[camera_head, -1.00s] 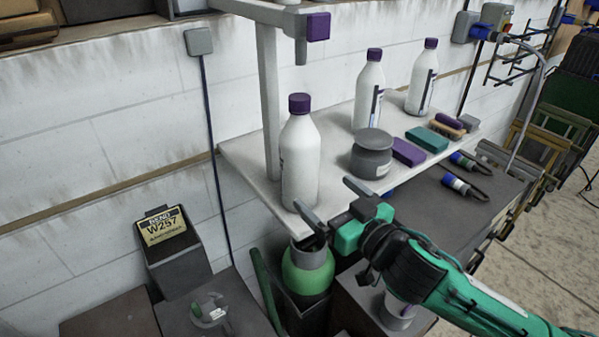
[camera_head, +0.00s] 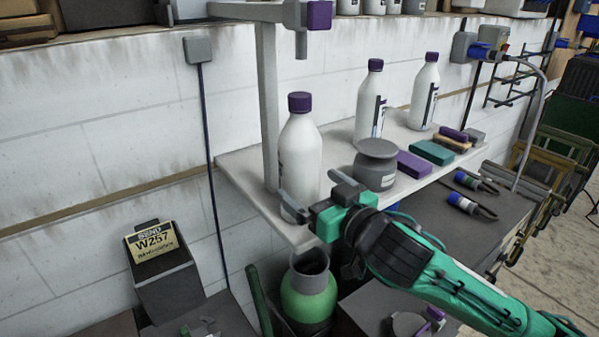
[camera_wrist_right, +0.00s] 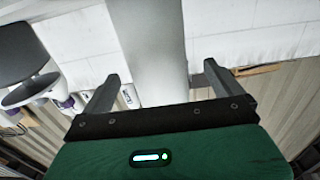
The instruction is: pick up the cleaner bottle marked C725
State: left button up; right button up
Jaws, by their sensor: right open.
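Three white bottles with purple caps stand upright on the pale shelf (camera_head: 240,172): a near one (camera_head: 300,150), a middle one (camera_head: 369,105) and a far one (camera_head: 424,92). Their markings are too small or turned away to read, so I cannot tell which is C725. My right gripper (camera_head: 312,192) is open at the lower part of the near bottle, one finger to its left front and one to its right. In the right wrist view a pale upright body (camera_wrist_right: 150,50), seemingly this bottle, shows between the open fingers. My left gripper is not in view.
A grey round pot (camera_head: 375,165), a purple block (camera_head: 414,165) and a teal block (camera_head: 431,152) lie right of the near bottle. A shelf post (camera_head: 268,110) stands close behind it. A green canister (camera_head: 308,290) is below the shelf edge.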

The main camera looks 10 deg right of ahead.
aim_at(300, 170)
jog(key=shift+w+a+r, duration=0.1)
jog(key=shift+w+r, duration=0.1)
jog(key=shift+w, duration=0.15)
jog(key=p+x, duration=0.1)
jog(key=x, duration=0.1)
jog(key=p+x, duration=0.1)
jog(key=x, duration=0.1)
jog(key=shift+w+r+p, duration=0.1)
jog(key=shift+r+p, duration=0.2)
jog(key=shift+p, duration=0.05)
jog(key=shift+w+f, duration=0.1)
jog(key=shift+w, duration=0.1)
jog(key=c, duration=1.6)
jog(key=shift+c, duration=0.2)
jog(key=shift+r, duration=0.2)
